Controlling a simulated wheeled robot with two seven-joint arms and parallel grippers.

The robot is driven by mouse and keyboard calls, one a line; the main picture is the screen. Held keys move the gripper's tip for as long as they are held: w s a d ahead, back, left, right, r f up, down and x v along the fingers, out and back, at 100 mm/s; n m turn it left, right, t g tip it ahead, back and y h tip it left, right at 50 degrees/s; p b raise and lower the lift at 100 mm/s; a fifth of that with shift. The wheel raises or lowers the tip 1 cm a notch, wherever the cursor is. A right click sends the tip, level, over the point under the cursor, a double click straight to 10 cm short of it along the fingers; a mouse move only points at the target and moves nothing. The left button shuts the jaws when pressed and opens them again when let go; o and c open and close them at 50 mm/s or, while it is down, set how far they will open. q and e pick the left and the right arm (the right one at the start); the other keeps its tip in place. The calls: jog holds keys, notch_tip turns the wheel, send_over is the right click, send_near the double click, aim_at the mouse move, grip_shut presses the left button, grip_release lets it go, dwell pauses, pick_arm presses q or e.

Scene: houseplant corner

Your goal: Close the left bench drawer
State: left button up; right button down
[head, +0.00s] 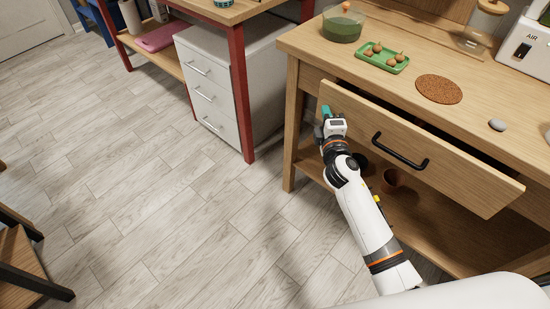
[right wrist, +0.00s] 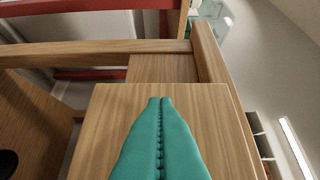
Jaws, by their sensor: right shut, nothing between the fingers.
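The bench drawer (head: 455,173) stands open under the wooden bench top, its front standing out from the bench with a dark gap behind its upper edge. A black bar handle (head: 400,152) is fixed on its front. My right gripper (head: 325,111) is at the left end of the drawer front, its teal fingers shut and empty. In the right wrist view the shut fingers (right wrist: 161,100) point at a wooden panel (right wrist: 105,110), which seems to be the drawer front. I cannot tell whether they touch it. My left gripper is out of view.
On the bench top (head: 390,88) are a green tray (head: 370,62) of small bulbs, a glass bowl (head: 343,24), a cork mat (head: 439,89) and a grey stone (head: 497,125).

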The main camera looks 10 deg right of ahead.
aim_at(340, 103)
jog(key=w+d, duration=0.1)
jog(key=d, duration=0.1)
jog(key=w+d, duration=0.2)
jog(key=shift+w+d, duration=0.25)
jog(key=shift+d, duration=0.05)
jog(key=shift+d+r, duration=0.15)
jog(key=shift+d, duration=0.05)
